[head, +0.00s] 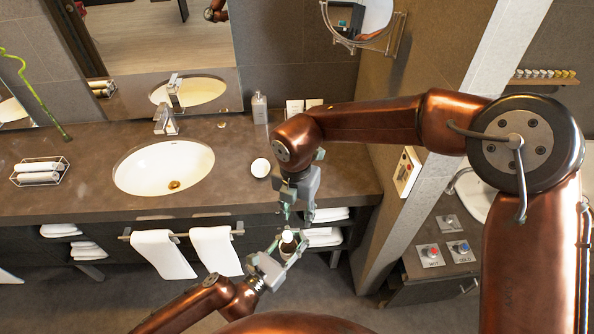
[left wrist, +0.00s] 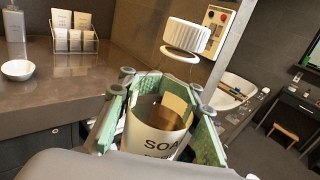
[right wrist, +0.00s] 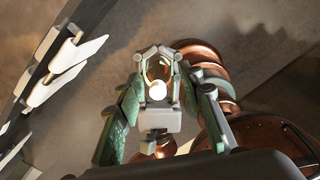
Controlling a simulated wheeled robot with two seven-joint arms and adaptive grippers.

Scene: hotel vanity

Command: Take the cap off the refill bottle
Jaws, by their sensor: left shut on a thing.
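The refill bottle (head: 287,247) has a white cap (head: 288,236) on top. In the left wrist view the ribbed cap (left wrist: 186,36) appears above the label reading "SOA" (left wrist: 158,138), with see-through glass between. My left gripper (head: 286,252) is shut around the bottle's body and holds it upright in front of the counter. My right gripper (head: 299,213) is open and points down above the bottle. In the right wrist view the cap (right wrist: 156,91) lies between and beyond the right fingers, apart from them.
The counter (head: 225,200) with a sink (head: 165,167) is behind the bottle. A small white dish (head: 260,167) and a soap dispenser (head: 259,108) stand on it. White towels (head: 162,254) hang below its front edge. The floor under the bottle looks clear.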

